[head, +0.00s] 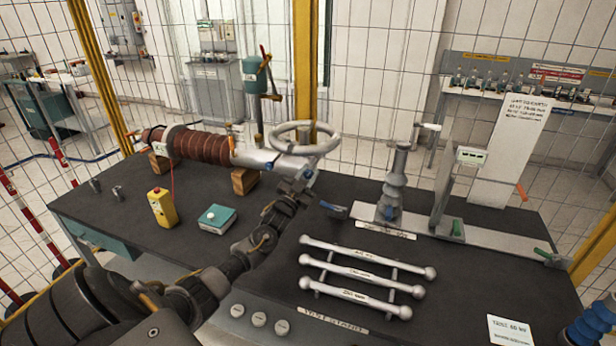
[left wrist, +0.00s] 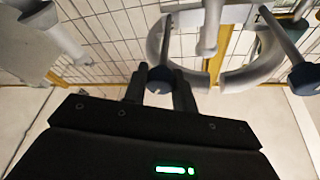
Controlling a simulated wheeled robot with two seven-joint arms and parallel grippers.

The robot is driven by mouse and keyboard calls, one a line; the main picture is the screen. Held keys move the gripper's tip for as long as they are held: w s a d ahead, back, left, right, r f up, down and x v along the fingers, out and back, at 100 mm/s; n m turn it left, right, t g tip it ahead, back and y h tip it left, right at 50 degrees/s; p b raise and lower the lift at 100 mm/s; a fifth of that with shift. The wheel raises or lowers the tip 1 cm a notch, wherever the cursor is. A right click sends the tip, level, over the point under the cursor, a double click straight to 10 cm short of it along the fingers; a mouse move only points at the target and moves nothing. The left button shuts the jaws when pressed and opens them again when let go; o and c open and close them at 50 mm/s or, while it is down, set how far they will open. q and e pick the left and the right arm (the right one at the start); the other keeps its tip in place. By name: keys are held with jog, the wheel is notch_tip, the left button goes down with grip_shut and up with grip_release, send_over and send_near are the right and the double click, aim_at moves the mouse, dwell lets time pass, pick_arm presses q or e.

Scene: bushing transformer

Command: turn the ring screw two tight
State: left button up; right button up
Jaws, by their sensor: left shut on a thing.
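A pale grey ring (head: 303,138) stands at the right end of the brown ribbed bushing (head: 205,147); it also shows in the left wrist view (left wrist: 232,82). My left gripper (head: 306,180) is below the ring's near side. In the left wrist view my left gripper (left wrist: 160,92) is shut on the dark head of a ring screw (left wrist: 160,74), whose shank runs up towards the ring. A second ring screw (left wrist: 302,74) with a dark head shows at the right there, free of the gripper. I cannot read any number on the screws. My right gripper is not in view.
On the dark table are a yellow control box (head: 162,207), a teal box (head: 218,219) and three grey bars (head: 362,272) on a rack. A grey post (head: 392,190) stands right of the ring. A mesh fence with yellow posts encloses the table.

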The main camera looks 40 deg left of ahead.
pick_arm(q)
jog(key=m+h, duration=0.1)
jog(key=m, duration=0.1)
jog(key=m+h, duration=0.1)
jog(key=m, duration=0.2)
jog(key=shift+g, duration=0.4)
jog(key=m, duration=0.2)
jog(key=m+g+h, duration=0.1)
jog(key=m, duration=0.2)
jog(key=shift+g+h, duration=0.3)
jog(key=m+g, duration=0.1)
jog(key=m, duration=0.3)
jog(key=m+g, duration=0.1)
jog(key=m, duration=0.2)
jog(key=shift+g, duration=0.3)
jog(key=shift+f+m+g, duration=0.1)
jog(key=shift+m+g, duration=0.4)
jog(key=shift+m, duration=0.7)
jog(key=shift+m+g+y+b, duration=0.4)
jog(key=shift+m+y+b, duration=0.25)
jog(key=shift+m, duration=0.35)
jog(key=shift+f+m+g+y+b, duration=0.1)
jog(key=shift+m+g+y+b, duration=0.5)
jog(key=shift+m, duration=0.6)
jog(key=shift+m+y+b, duration=0.65)
jog(key=shift+m+b, duration=0.3)
jog(key=shift+m, duration=0.05)
jog(key=shift+g, duration=0.3)
